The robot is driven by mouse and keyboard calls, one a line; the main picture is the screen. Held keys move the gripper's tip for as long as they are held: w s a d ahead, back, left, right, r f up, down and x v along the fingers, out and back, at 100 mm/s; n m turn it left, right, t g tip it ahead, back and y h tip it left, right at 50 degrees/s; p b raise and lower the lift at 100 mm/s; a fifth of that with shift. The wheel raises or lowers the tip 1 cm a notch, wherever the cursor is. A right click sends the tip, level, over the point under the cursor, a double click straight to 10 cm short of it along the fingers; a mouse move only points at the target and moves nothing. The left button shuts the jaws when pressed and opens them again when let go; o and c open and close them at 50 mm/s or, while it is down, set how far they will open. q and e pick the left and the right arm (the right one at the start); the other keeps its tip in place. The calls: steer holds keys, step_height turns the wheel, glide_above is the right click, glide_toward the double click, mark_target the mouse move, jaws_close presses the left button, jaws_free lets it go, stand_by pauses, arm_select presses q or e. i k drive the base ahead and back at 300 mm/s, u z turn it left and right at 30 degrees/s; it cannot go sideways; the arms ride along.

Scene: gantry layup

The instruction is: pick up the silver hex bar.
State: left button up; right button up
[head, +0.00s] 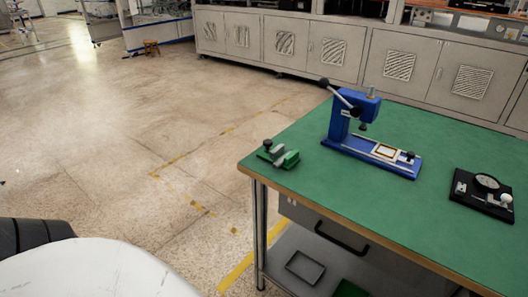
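I cannot clearly pick out a silver hex bar. A small green fixture (290,160) with grey parts and a black knob stands at the table's left corner. A blue hand press (342,122) with a black-knobbed lever stands to its right, with a thin grey strip and a small framed plate on its base. A black fixture (464,192) with a round dial and a white knob lies at the right. These small grey parts are too small to tell apart. Neither of my grippers is in view.
The green-topped table (390,231) has wooden edges and bare room at its front and back. Under it are a grey drawer (320,226) and a lower shelf with a grey tray (305,268). Grey cabinets (285,42) line the back. Open floor (110,150) lies left.

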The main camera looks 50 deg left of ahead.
mark_target(279, 163)
steer(key=u, duration=1.25)
steer(key=i, duration=0.5)
